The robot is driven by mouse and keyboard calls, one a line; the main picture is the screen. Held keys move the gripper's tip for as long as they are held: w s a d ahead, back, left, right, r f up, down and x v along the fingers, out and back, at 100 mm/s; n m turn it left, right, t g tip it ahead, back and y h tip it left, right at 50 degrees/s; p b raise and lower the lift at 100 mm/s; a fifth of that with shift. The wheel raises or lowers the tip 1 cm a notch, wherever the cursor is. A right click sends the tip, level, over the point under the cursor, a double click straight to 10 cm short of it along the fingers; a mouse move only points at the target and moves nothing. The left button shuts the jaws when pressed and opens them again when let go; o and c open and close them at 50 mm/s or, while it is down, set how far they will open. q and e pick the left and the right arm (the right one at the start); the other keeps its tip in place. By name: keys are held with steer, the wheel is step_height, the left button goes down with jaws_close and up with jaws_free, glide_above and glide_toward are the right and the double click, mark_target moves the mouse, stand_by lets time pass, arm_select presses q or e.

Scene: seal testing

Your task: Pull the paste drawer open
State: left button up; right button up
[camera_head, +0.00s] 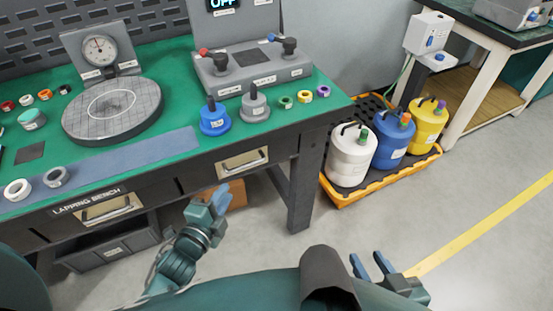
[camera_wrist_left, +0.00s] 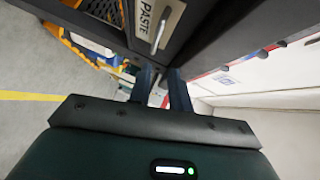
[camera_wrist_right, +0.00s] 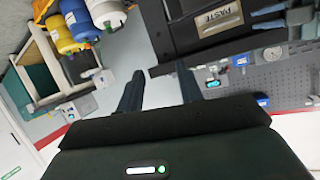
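The paste drawer (camera_head: 243,161) is a dark front with a pale label plate and bar handle, at the right end of the lapping bench. It looks shut. Its PASTE label (camera_wrist_left: 146,14) and handle (camera_wrist_left: 160,32) show at the top of the left wrist view, and the label (camera_wrist_right: 217,20) also shows in the right wrist view. My left gripper (camera_head: 222,194) is just in front of and below the drawer, apart from the handle; its fingers (camera_wrist_left: 162,76) are partly open with nothing between them. My right gripper (camera_head: 371,263) is open and empty, low over the floor, far from the drawer.
Another drawer handle (camera_head: 108,209) is at the bench's left, above a grey bin (camera_head: 110,250). A bench leg (camera_head: 306,180) stands right of the paste drawer. A yellow spill tray (camera_head: 378,183) with white, blue and yellow containers stands on the floor. Floor in front is clear.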

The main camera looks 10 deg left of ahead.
mark_target(248, 165)
arm_select(q)
steer(key=x, duration=0.4)
steer(key=b+x, duration=0.1)
steer(key=x, duration=0.4)
steer(key=f+b+x, duration=0.1)
steer(key=x, duration=0.3)
steer(key=shift+w+d+f, duration=0.15)
steer(key=shift+w+d, duration=0.1)
steer(key=shift+w, duration=0.05)
steer(key=shift+c, duration=0.6)
jaws_close()
